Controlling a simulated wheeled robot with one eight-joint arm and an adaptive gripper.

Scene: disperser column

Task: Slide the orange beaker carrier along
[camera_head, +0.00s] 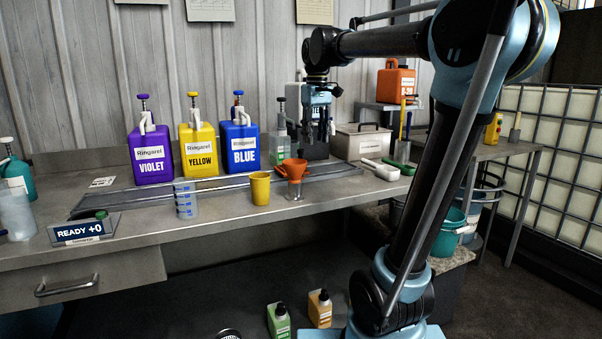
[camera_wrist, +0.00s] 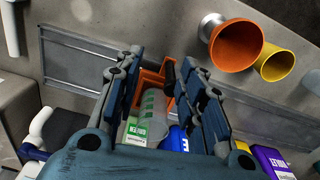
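The orange beaker carrier (camera_wrist: 146,82) shows in the wrist view between my gripper's two fingers, by the metal rail plate. A clear beaker (camera_wrist: 152,112) stands at it, partly overlapping it. My gripper (camera_wrist: 162,65) is open, with one finger on each side and visible gaps; whether either finger touches the carrier I cannot tell. In the head view my gripper (camera_head: 318,132) points down over the back of the rail (camera_head: 140,203). The carrier cannot be made out there, behind the gripper and funnel.
An orange funnel (camera_head: 293,168) on a stand and a yellow cup (camera_head: 260,188) stand at the bench front. Violet (camera_head: 150,155), yellow (camera_head: 199,150) and blue (camera_head: 240,146) jugs line the back. A grey box (camera_head: 362,141) is at right. A sign (camera_head: 85,230) reads "READY +0".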

